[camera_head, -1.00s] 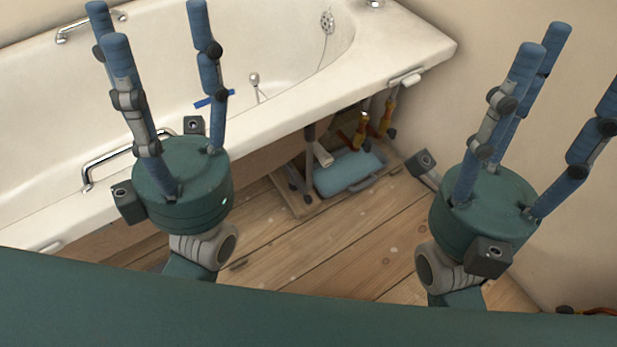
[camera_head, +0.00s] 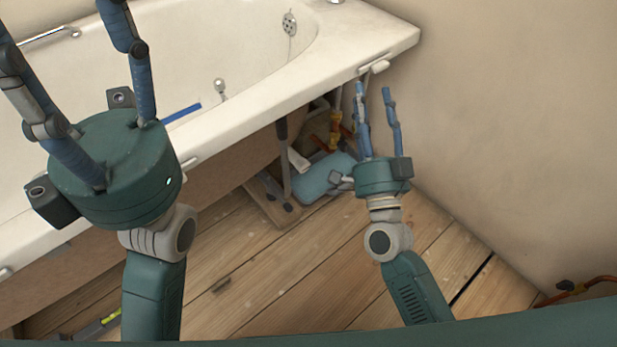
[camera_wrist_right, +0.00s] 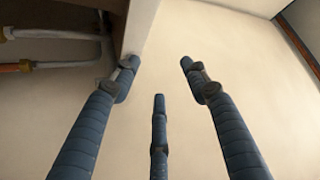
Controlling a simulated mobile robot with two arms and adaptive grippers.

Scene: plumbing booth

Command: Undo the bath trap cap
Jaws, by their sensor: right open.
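No trap cap can be made out for certain in either view. The white bath (camera_head: 240,60) stands along the wall, and the open space under its right end holds pipework. My right gripper (camera_head: 375,92) is in front of that opening, open and empty, its blue fingers pointing up beside the bath's end. In the right wrist view its three fingers (camera_wrist_right: 158,85) are spread with nothing between them. White and copper-coloured pipes (camera_wrist_right: 60,50) show at the left there. My left gripper (camera_head: 70,20) is at the left over the bath rim, its fingers spread apart and partly cut off by the frame.
A light blue object (camera_head: 325,176) lies in the opening near a wooden board (camera_head: 268,203). Pipes with orange-yellow parts (camera_head: 335,130) stand behind. The bare wall (camera_head: 500,120) is close on the right. The plank floor (camera_head: 270,265) in front is mostly clear. A level-like tool (camera_head: 95,326) lies lower left.

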